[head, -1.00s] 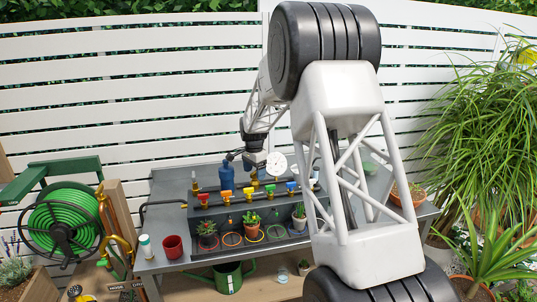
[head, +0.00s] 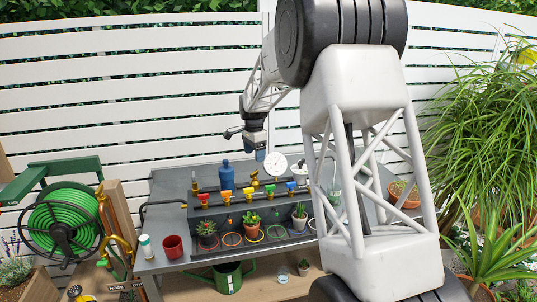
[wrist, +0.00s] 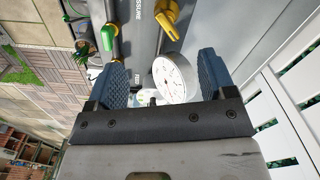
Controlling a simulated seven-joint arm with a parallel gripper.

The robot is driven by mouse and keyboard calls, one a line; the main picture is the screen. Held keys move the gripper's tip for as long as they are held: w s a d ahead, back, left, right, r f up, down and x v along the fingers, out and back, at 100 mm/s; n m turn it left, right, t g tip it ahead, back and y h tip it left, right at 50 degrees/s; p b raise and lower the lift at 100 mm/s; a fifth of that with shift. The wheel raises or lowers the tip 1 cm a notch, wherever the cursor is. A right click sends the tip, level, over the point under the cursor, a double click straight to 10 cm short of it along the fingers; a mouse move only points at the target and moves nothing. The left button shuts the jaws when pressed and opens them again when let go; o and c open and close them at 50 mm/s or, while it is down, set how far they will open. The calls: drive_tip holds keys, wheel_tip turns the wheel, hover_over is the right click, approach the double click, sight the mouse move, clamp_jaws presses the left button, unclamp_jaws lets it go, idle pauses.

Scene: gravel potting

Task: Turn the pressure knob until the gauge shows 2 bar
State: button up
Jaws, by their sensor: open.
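The pressure gauge (head: 275,164) is a round white dial standing at the back of the bench. It also shows between my fingers in the wrist view (wrist: 172,80), but its reading is too small to tell. The pressure knob (wrist: 168,18) is yellow and lies beside the "PRESSURE" lettering, ahead of my fingertips and apart from them. In the head view the knob looks small and brass (head: 255,177). My gripper (head: 260,155) hangs above the back of the bench, just left of the gauge. Its blue fingers (wrist: 160,78) are open with nothing gripped.
A row of coloured valves (head: 249,194) runs along the pipe in front of the gauge. A blue bottle (head: 226,174) stands close on the left. Potted plants (head: 251,222) stand in front, and a red cup (head: 173,246) is at the front left. A green-handled valve (wrist: 107,36) is near the knob.

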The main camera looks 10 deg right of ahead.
drive_tip(key=s+r+n, duration=0.2)
drive_tip(key=s+r, duration=0.3)
drive_tip(key=s, duration=0.6)
drive_tip(key=s+r+n+t, duration=0.1)
drive_tip(key=s+r+n, duration=0.2)
drive_tip(key=s, duration=0.9)
drive_tip(key=shift+a+r, duration=0.15)
drive_tip(key=shift+r, duration=0.95)
idle(0.5)
drive_tip(key=s+f+n, duration=0.1)
drive_tip(key=s+n, duration=0.2)
drive_tip(key=s, duration=0.9)
drive_tip(key=s+f+n+t, duration=0.1)
drive_tip(key=s+f+n, duration=0.1)
drive_tip(key=s, duration=1.1)
drive_tip(key=s+f+n, duration=0.2)
drive_tip(key=s+n, duration=0.2)
drive_tip(key=s, duration=0.8)
drive_tip(key=shift+s+a+t, duration=0.15)
drive_tip(key=shift+s+t, duration=0.05)
drive_tip(key=shift+t, duration=0.1)
drive_tip(key=shift+r, duration=0.1)
